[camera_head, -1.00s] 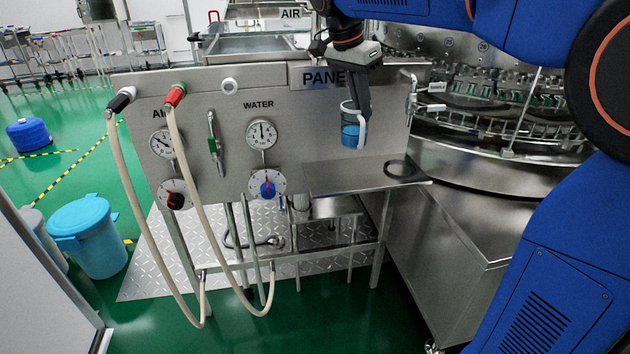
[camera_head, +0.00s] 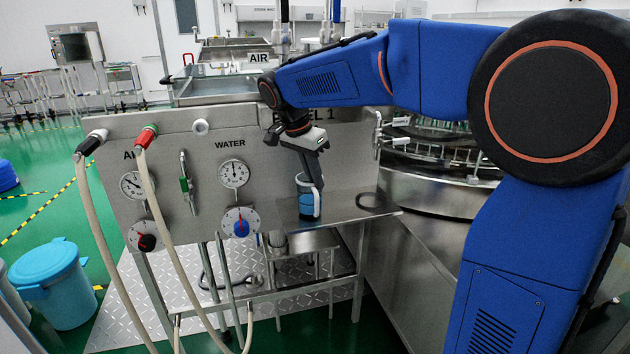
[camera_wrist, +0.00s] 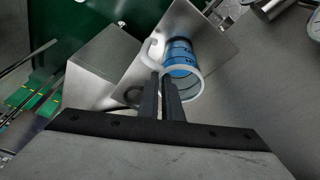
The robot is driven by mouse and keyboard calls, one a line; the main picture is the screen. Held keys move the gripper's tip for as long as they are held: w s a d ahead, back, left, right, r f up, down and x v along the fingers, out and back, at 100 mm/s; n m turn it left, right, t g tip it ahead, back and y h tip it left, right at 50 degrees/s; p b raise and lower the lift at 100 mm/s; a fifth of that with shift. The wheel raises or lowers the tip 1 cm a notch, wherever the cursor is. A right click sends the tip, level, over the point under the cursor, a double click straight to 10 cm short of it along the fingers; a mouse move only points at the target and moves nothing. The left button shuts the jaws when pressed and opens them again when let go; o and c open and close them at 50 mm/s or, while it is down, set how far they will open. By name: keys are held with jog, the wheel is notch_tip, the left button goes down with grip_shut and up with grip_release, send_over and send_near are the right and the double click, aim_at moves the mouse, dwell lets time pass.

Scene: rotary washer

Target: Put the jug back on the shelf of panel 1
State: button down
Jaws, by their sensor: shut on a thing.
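The jug (camera_head: 306,204) is a clear cup with blue contents and a pale handle. It is upright in front of panel 1 (camera_head: 215,150), over the left part of the steel shelf (camera_head: 345,207). I cannot tell whether its base touches the shelf.
Gauges, knobs and two pale hoses (camera_head: 165,220) are on the panel to the left. The round washer machine (camera_head: 430,190) stands close on the right. A blue bin (camera_head: 55,285) is at the lower left.

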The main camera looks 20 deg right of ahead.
jog(key=shift+f, duration=0.45)
jog(key=c, duration=1.9)
grip_release()
jog(key=shift+c, duration=0.2)
jog(key=v, duration=1.2)
jog(key=s+d+f+n+t+y, duration=0.1)
jog(key=s+d+f+n, duration=0.2)
jog(key=s+f, duration=0.4)
jog(key=s+d+f+n+t+y, duration=0.1)
jog(key=s+d+f+n, duration=0.3)
jog(key=s, duration=0.9)
jog(key=s+d+f+n+t+y, duration=0.1)
jog(key=s+d+f+n, duration=0.3)
jog(key=s+f, duration=0.6)
jog(key=shift+d+n+t, duration=0.2)
jog(key=shift+n+t, duration=0.1)
jog(key=shift+n, duration=0.4)
